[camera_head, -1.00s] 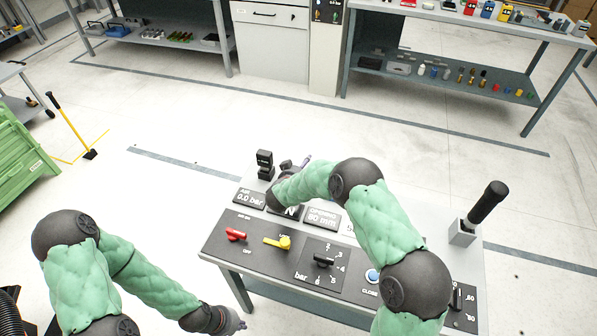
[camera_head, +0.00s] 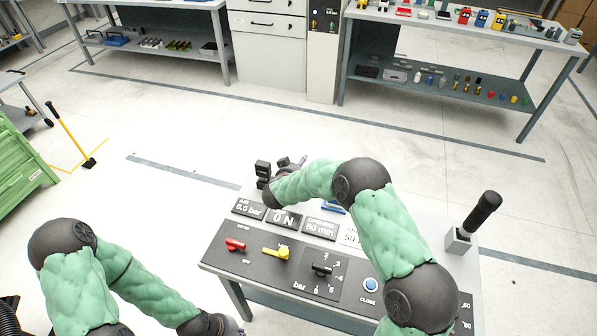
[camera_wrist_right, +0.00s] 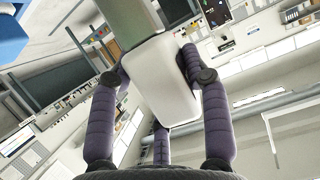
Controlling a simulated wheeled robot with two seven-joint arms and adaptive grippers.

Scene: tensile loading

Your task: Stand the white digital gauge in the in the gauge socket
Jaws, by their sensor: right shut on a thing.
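In the right wrist view, my right gripper (camera_wrist_right: 153,72) is shut on the white digital gauge (camera_wrist_right: 165,85), a pale block with rounded edges and a grey-green part above it. In the head view, my right gripper (camera_head: 293,167) is at the far edge of the console, beside a black stacked fixture (camera_head: 262,172). The gauge is not clearly visible there. I cannot make out the gauge socket for certain. My left gripper (camera_head: 236,330) is at the bottom edge, in front of the console and mostly cut off.
The console (camera_head: 217,245) carries display plates, a red lever (camera_head: 235,244), a yellow lever (camera_head: 275,253), a black knob (camera_head: 321,269) and a blue button (camera_head: 371,285). A black-handled tool (camera_head: 484,210) stands in a grey holder (camera_head: 458,241) at right. A blue part (camera_head: 334,208) is partly behind my arm.

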